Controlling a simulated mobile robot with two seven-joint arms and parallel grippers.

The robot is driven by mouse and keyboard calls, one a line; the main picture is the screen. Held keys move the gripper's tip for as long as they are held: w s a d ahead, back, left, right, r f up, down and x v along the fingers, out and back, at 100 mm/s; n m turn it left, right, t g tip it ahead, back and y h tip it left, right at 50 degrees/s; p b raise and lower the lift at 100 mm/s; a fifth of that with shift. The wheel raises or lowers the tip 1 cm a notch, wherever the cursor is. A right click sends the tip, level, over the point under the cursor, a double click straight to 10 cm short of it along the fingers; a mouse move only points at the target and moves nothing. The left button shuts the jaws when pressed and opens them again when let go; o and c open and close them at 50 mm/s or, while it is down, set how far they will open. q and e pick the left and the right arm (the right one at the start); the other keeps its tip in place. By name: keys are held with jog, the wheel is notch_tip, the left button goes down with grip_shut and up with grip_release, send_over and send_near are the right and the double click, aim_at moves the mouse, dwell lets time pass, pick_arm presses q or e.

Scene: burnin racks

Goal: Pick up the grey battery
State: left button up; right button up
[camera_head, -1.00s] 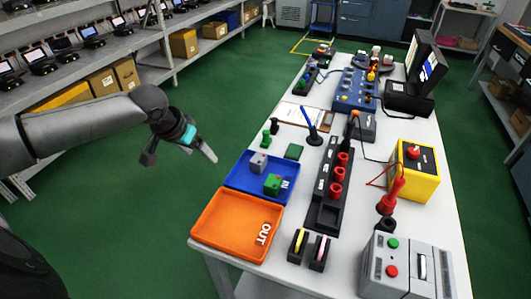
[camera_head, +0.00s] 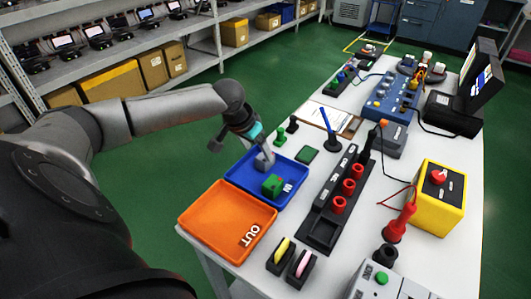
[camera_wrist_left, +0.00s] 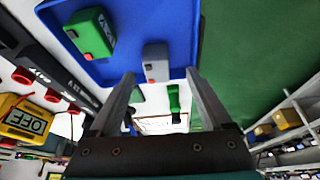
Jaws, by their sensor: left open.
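The grey battery (camera_wrist_left: 156,62) lies in the blue tray (camera_wrist_left: 175,15), with a small red mark on its near end. In the wrist view it sits between the lines of my left gripper's fingertips (camera_wrist_left: 160,74), just at or beyond the tips. My left gripper is open and empty, over the blue tray (camera_head: 240,181) in the head view. There the gripper (camera_head: 263,157) largely hides the grey battery, and I cannot tell whether they touch. A green battery (camera_head: 272,186) lies nearby in the same tray. My right gripper is not in view.
An orange OUT tray (camera_head: 205,222) stands in front of the blue tray. A black rack with red sockets (camera_head: 322,228) is to the right, with a yellow box (camera_head: 438,195) beyond it. A green block (camera_head: 307,154) and small green pieces lie behind the tray.

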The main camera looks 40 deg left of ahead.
aim_at(265, 160)
pick_arm(q)
jog(key=shift+w+f, duration=0.25)
jog(key=shift+f, duration=0.2)
jog(key=b+x, duration=0.1)
jog(key=x, duration=0.1)
jog(key=b+x, duration=0.1)
jog(key=x, duration=0.1)
jog(key=shift+w+d+f, duration=0.25)
jog(key=shift+w, duration=0.25)
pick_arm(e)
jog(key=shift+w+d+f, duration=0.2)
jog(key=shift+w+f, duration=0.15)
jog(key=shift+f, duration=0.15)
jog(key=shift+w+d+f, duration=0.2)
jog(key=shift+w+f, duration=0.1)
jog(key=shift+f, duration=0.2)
pick_arm(q)
grip_shut()
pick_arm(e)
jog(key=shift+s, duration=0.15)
